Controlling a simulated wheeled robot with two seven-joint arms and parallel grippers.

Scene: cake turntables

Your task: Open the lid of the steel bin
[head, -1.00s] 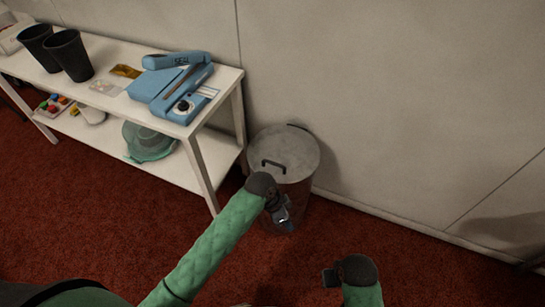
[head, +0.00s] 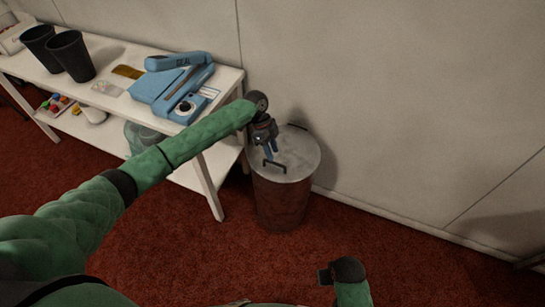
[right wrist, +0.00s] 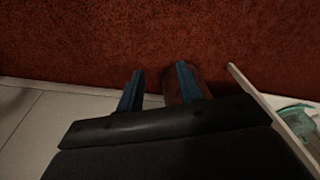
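The steel bin (head: 280,200) stands on the red carpet by the wall, its round grey lid (head: 298,150) on top. A dark bar handle (head: 274,166) shows near the lid's front left. My left gripper (head: 270,150) points down over the lid's left part, its blue fingers just above and behind the handle in the picture. The fingers look slightly parted with nothing between them; whether they touch the handle cannot be told. My right gripper (head: 325,277) is low in front of the bin. In the right wrist view its blue fingers (right wrist: 160,88) are wide apart and empty.
A white shelf table (head: 215,165) stands close left of the bin, carrying a blue sealer (head: 175,85) and black cups (head: 70,55). The wall (head: 400,110) is close behind the bin. Carpet right of the bin is clear.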

